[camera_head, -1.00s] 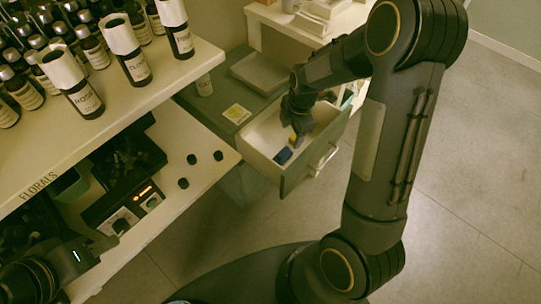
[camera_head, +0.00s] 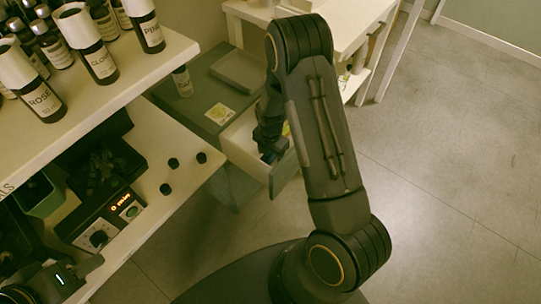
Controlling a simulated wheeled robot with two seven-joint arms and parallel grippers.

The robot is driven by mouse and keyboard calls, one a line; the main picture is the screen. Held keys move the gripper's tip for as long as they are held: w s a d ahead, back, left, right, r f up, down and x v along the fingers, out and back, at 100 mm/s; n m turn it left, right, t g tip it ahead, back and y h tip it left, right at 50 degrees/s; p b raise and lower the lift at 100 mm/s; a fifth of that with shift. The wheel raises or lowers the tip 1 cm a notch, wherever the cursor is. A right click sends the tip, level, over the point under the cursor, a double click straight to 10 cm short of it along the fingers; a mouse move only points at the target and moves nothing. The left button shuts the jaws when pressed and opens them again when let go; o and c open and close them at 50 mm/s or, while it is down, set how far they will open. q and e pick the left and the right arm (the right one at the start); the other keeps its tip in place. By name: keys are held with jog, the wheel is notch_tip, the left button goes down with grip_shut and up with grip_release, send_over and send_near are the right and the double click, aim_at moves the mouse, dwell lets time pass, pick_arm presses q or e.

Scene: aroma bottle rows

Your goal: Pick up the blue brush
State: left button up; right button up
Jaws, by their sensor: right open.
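A small blue thing (camera_head: 268,157), likely the blue brush, lies in the open white drawer (camera_head: 238,148) of the grey-green cabinet. It is mostly hidden by my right gripper. My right gripper (camera_head: 268,148) is open and points down into the drawer, right at the blue thing. I cannot tell whether the fingers touch it. My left gripper (camera_head: 88,266) is at the bottom left corner, by the lower shelf, and its jaws are not clear.
An upper shelf with labelled bottles (camera_head: 98,60) is at the left. The lower shelf holds a dark device with a lit display (camera_head: 120,203) and several black caps (camera_head: 173,163). A white side table (camera_head: 345,38) stands behind my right arm. The floor at right is clear.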

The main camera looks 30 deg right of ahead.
jog(key=c, duration=1.1)
notch_tip(320, 180, up, 10)
jog(key=shift+r+p, duration=0.1)
jog(key=shift+p, duration=0.75)
